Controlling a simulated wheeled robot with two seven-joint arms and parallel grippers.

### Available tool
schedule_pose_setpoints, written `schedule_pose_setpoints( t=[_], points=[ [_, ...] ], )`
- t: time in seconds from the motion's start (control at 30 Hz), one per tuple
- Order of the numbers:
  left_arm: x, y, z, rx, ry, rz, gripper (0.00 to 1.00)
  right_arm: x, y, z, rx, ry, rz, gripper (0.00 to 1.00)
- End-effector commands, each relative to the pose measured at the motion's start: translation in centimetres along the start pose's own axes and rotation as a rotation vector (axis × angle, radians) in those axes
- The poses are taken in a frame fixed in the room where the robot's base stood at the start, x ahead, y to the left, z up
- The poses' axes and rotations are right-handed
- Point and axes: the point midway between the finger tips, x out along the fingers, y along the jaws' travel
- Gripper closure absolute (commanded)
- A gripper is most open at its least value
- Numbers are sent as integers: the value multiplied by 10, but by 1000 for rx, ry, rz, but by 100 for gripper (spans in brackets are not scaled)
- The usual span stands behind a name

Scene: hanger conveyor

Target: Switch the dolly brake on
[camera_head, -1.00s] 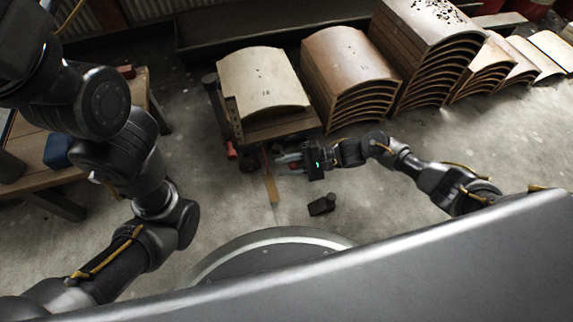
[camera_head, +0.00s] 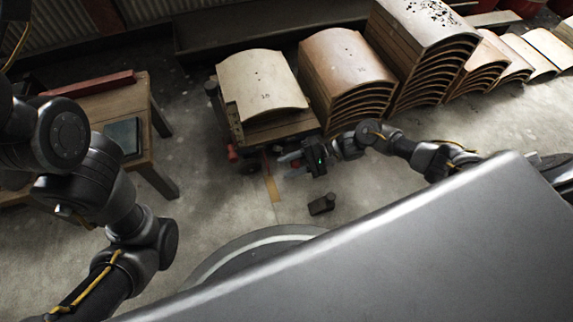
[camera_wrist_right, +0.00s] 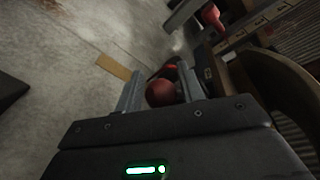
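The dolly (camera_head: 232,118) stands at the upper middle in the head view, loaded with curved wooden panels (camera_head: 262,85). A red pedal-like part (camera_head: 232,152) sticks out at its near left corner. My right gripper (camera_head: 287,158) is low at the dolly's near side. In the right wrist view a round red knob (camera_wrist_right: 160,93) sits between the two grey fingers of the right gripper (camera_wrist_right: 160,85). Whether the fingers press on it I cannot tell. A second red lever end (camera_wrist_right: 212,16) shows beyond. My left arm is at the left, its gripper outside the picture.
More stacks of curved panels (camera_head: 345,65) stand to the right. A wooden table (camera_head: 150,125) with a dark green box (camera_head: 123,137) is at the left. A small dark block (camera_head: 321,204) lies on the floor near a yellow strip (camera_head: 271,185). The open floor is otherwise clear.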

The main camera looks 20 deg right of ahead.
Motion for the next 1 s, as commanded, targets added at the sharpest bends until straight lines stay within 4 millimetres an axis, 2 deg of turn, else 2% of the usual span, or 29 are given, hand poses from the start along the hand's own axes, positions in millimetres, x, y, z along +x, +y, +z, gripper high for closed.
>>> schedule_pose_setpoints(
  t=[0.1,0.33,0.47,0.8,1.0],
  points=[
    [1,0,0,-1,3,0,50,0,0,0,0,0,1,50],
    [2,0,0,-1,5,1,50,1,-1,0,-1,-1,1,50],
    [7,0,2,-1,4,1,50,-8,-2,0,1,1,3,50],
    [30,0,9,-3,4,11,50,-73,-3,0,1,3,3,50],
    [34,0,10,-4,3,14,50,-99,-2,0,0,0,2,50]
  ],
)
